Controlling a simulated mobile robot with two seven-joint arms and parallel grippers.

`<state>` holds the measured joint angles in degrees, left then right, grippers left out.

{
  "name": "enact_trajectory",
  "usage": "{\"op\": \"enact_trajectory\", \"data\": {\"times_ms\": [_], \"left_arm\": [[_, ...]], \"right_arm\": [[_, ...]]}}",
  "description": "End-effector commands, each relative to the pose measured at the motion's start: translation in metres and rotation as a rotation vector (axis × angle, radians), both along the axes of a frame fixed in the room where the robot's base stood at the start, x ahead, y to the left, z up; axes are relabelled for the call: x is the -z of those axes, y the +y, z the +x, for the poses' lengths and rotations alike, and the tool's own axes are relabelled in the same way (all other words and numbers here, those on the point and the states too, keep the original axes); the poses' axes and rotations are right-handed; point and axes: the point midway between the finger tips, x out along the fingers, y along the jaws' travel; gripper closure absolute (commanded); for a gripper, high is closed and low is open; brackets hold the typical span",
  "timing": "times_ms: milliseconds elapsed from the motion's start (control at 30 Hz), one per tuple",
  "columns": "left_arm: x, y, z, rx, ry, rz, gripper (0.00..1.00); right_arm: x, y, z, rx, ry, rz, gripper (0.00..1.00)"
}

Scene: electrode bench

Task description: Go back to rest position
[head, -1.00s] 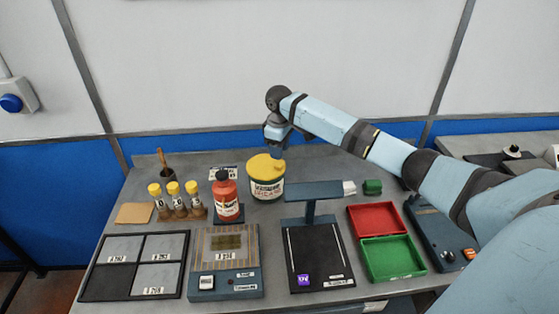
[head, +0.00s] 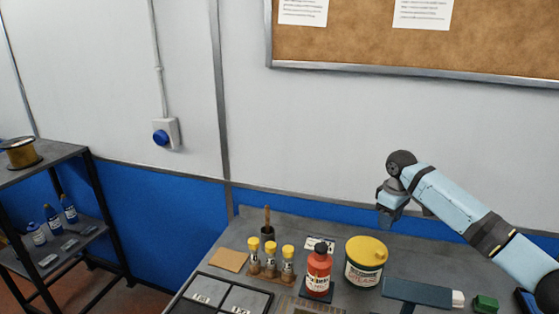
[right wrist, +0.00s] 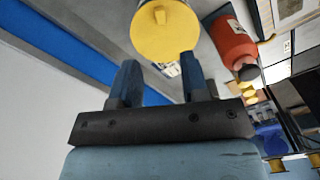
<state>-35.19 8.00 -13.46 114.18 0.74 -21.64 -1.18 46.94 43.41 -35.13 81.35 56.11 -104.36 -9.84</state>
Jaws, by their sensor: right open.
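My right gripper (head: 387,213) is above the back of the bench, up and to the right of the yellow-lidded tub (head: 366,262). In the right wrist view its two fingers (right wrist: 158,80) are spread apart with nothing held between them. The tub's yellow lid (right wrist: 165,30) lies beyond the fingertips there, apart from them. A red bottle (head: 318,270) stands to the left of the tub and also shows in the right wrist view (right wrist: 228,40). My left gripper is not in view.
Yellow-capped vials (head: 270,258) stand in a wooden holder left of the bottle, near a tan pad (head: 229,260). A shelf (head: 50,155) stands at the left. The space above the bench's left side is free.

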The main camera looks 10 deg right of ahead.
Motion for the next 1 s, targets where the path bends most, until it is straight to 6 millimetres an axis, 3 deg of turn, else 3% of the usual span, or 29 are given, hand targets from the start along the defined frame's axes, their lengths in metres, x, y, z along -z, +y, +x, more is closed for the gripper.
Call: {"op": "enact_trajectory", "data": {"times_ms": [133, 267, 400, 600, 800, 1000], "left_arm": [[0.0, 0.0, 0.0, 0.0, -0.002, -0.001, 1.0], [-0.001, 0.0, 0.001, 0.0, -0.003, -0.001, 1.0], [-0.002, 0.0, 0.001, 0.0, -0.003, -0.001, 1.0], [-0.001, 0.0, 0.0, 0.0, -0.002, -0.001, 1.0], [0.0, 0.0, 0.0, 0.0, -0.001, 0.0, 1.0], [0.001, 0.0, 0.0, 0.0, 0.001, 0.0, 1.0]], "right_arm": [[0.024, 0.023, -0.011, -0.029, 0.0, 0.001, 0.58], [0.072, 0.071, -0.041, -0.082, -0.013, 0.006, 0.58], [0.12, 0.128, -0.091, -0.123, -0.053, 0.031, 0.58], [0.159, 0.186, -0.169, -0.11, -0.121, 0.085, 0.58], [0.17, 0.217, -0.254, -0.01, -0.195, 0.133, 0.58], [0.161, 0.218, -0.319, 0.122, -0.25, 0.133, 0.58]]}}
